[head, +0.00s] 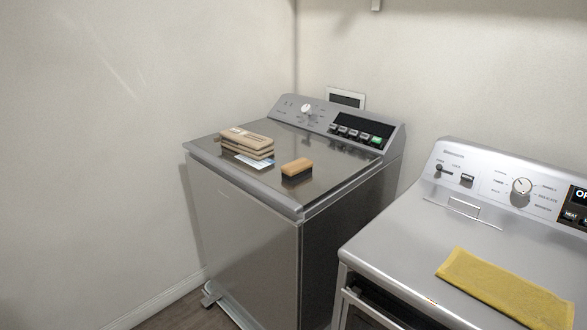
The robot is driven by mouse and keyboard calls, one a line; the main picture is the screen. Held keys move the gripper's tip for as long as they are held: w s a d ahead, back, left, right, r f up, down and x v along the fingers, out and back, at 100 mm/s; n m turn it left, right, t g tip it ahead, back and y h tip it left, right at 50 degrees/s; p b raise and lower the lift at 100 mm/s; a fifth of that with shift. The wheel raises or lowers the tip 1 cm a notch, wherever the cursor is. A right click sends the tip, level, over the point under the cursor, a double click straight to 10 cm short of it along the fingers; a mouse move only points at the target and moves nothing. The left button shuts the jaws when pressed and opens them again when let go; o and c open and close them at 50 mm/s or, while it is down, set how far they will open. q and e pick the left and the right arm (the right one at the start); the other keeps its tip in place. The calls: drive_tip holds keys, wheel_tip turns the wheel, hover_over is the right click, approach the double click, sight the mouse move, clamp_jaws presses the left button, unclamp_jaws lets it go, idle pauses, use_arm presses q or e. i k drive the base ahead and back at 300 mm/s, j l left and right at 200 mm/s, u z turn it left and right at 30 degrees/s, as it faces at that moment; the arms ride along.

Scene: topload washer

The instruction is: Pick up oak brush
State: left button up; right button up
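The oak brush (297,166) lies on the closed lid of the topload washer (237,204). It is a small block with a light wooden top and a dark lower part, a little right of the lid's middle. Neither of my grippers shows in the head view, so I cannot see whether they are open or shut.
A stack of flat tan packages (247,141) lies left of the brush, with a blue-white card (255,162) at its front edge. A second machine (400,250) stands at the right, a yellow cloth (505,289) on its top. Walls close off the left and back.

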sight(295, 170)
drive_tip(key=j+z, duration=0.1)
drive_tip(key=z, duration=0.3)
drive_tip(key=i+j+z, duration=0.1)
drive_tip(key=z, duration=0.35)
drive_tip(key=j+z, duration=0.2)
drive_tip(key=z, duration=0.2)
drive_tip(key=j+z, duration=0.3)
drive_tip(key=j, duration=0.25)
drive_tip(key=j+z, duration=0.25)
drive_tip(key=j, duration=0.25)
